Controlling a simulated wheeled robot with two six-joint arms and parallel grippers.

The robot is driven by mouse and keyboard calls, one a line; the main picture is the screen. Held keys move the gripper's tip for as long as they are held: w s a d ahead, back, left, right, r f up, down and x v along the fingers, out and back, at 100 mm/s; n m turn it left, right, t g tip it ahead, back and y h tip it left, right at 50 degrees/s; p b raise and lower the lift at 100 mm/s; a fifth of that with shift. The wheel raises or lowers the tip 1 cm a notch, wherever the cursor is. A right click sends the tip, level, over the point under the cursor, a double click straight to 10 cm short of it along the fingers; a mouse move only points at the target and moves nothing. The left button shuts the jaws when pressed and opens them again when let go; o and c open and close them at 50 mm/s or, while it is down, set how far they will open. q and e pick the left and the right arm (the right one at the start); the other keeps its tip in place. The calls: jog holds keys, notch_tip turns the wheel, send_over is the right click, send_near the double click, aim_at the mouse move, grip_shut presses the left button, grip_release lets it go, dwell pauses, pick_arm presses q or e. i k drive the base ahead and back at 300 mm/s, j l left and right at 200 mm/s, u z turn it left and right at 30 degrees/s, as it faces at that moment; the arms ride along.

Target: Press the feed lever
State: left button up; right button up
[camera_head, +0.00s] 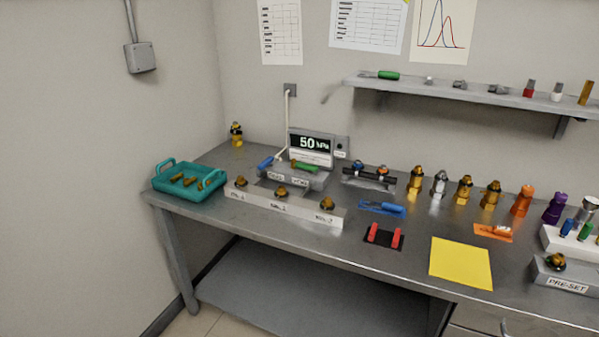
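A grey pressure device stands at the back left of the bench, with a display (310,143) reading 50 hPa. On its low base (318,183) are a blue-handled part (266,163) at the left and a green-handled part (305,168) at the right. Both look like levers. A small label sits below each on the base front, too small to read surely, so I cannot tell which is the feed lever. Neither of my grippers is in view, and nothing of mine covers the device.
A long block (300,207) with several brass fittings stands in front of the device. A teal tray (214,183) is at the left end. A black rack (370,176) and a row of fittings stand to the right. A yellow sheet (461,262) lies near the front edge. A shelf (440,88) hangs above.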

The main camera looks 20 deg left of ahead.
aim_at(268, 160)
jog(key=i+l+u, duration=0.1)
jog(key=i, duration=0.3)
jog(key=i+l, duration=0.25)
jog(key=i, duration=0.2)
jog(key=i+l+u, duration=0.15)
jog(key=i, duration=0.25)
jog(key=i+l, duration=0.25)
jog(key=i, duration=0.15)
jog(key=u, duration=0.05)
